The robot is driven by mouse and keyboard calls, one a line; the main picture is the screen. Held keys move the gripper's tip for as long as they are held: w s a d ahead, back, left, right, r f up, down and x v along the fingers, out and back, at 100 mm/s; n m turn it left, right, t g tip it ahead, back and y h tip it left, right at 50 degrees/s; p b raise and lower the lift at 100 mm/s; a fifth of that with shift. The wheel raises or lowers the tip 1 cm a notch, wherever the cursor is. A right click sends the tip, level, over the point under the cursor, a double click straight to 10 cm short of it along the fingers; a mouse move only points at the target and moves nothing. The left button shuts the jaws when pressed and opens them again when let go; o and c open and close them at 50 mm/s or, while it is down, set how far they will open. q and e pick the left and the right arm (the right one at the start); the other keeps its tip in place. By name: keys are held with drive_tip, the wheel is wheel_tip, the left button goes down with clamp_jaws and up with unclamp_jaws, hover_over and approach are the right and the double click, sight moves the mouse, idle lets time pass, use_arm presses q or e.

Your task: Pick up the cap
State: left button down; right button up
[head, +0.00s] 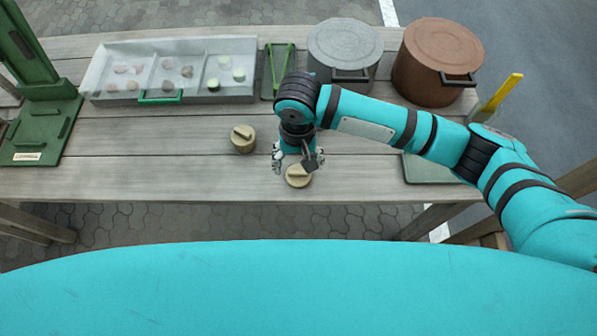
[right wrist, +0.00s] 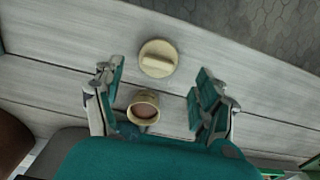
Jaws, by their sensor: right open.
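A round tan cap (head: 298,178) with a raised bar handle lies near the table's front edge. It also shows in the right wrist view (right wrist: 157,52), beyond the fingertips. My right gripper (head: 297,160) is open, pointing down just behind the cap; in the right wrist view its fingers (right wrist: 155,88) stand apart. A small tan clay pot (right wrist: 144,102), open with brownish contents, shows between the fingers there; the gripper hides it in the head view. My left gripper is not in view.
A similar lidded tan pot (head: 243,142) stands to the left on the wooden table (head: 120,170). A grey compartment tray (head: 98,80), green tongs (head: 279,72), a grey pot (head: 344,42) and a brown pot (head: 437,58) stand behind. The table's front left is clear.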

sight(299, 172)
drive_tip(key=f, duration=0.7)
drive_tip(key=shift+w+f+p, duration=0.1)
drive_tip(key=shift+w+p, duration=0.2)
drive_tip(key=shift+w, duration=0.1)
drive_tip(key=shift+c, duration=0.3)
drive_tip(key=c, duration=0.5)
